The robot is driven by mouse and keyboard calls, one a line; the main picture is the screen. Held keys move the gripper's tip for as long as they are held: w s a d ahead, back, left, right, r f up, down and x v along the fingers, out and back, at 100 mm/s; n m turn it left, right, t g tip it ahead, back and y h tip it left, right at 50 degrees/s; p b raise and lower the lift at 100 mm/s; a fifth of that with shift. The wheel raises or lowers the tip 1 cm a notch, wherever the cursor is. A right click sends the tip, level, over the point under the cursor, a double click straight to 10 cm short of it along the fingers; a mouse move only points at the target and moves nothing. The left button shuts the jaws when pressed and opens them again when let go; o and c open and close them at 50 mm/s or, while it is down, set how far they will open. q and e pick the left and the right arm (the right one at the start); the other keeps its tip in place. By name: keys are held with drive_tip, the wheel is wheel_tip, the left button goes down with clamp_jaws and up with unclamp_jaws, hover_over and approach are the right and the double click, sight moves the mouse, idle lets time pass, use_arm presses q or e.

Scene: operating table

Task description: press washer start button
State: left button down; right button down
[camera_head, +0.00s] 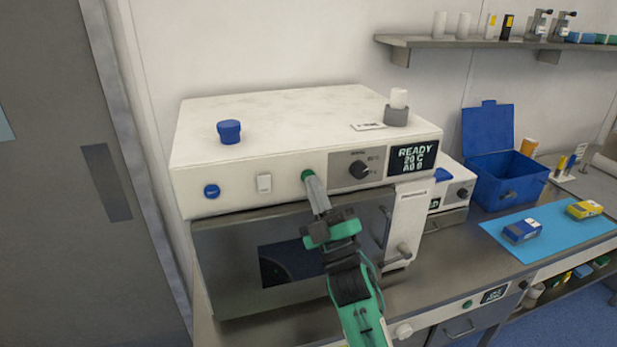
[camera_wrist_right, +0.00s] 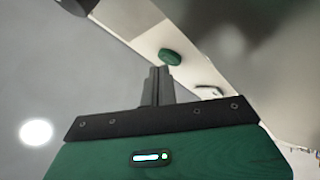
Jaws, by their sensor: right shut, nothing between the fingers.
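The washer (camera_head: 290,105) is a white box-shaped machine with a dark door below its front panel. A round green button (camera_head: 307,175) sits on that panel, between a white rocker switch and a black knob. My right gripper (camera_head: 312,182) is shut and empty, with its fingertips at the lower right edge of the green button in the head view. In the right wrist view the green button (camera_wrist_right: 170,57) shows just beyond the closed fingertips (camera_wrist_right: 160,70). I cannot tell whether they touch. My left gripper is not in view.
A blue button (camera_head: 212,191), the rocker switch (camera_head: 264,183), the knob (camera_head: 360,169) and a display (camera_head: 412,158) reading READY share the panel. A blue box (camera_head: 503,172) and a blue mat (camera_head: 560,243) lie to the right.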

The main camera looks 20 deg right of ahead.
drive_tip(key=shift+w, duration=0.35)
idle(0.3)
idle(0.4)
drive_tip(key=shift+s, duration=0.8)
drive_tip(key=s, duration=0.5)
drive_tip(key=shift+d, duration=0.1)
idle(0.4)
